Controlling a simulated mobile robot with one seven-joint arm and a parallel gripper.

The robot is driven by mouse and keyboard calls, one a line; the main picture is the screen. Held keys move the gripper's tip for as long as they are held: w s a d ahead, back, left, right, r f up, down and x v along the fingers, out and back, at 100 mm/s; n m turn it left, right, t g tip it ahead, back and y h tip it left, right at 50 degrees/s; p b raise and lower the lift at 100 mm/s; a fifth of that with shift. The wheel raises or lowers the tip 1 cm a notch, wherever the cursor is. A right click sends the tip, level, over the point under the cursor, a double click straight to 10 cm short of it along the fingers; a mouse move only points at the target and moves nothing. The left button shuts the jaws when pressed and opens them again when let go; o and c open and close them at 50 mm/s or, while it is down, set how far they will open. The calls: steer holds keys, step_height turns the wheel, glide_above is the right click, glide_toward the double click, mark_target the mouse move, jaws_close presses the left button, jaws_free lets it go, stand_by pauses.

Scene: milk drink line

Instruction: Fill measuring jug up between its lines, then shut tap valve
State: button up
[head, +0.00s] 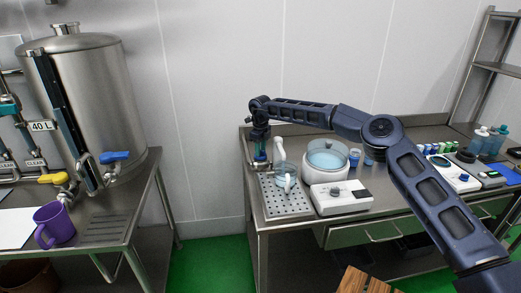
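A purple jug (54,223) with a handle stands on the left steel table; its inside and any lines cannot be made out. A steel tank (88,90) marked 40 L stands behind it, with a blue-handled tap valve (114,157) and a yellow-handled valve (53,178) at its front. On the right bench a small clear vessel (286,176) with a white part stands over a perforated drip tray (287,211); its level and lines are too small to read. My gripper (261,164) points down at the tray's back left edge; its fingers are too small to read.
A round clear-walled bath (327,159) of bluish liquid and a white device (341,197) stand right of the tray. My arm crosses above the bench. Bottles (487,142) and small instruments stand farther right. A green-floored gap separates the tables.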

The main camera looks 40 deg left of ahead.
steer(key=shift+r, duration=0.1)
step_height(320, 180, up, 11)
steer(key=shift+f, duration=0.2)
stand_by(0.4)
stand_by(0.4)
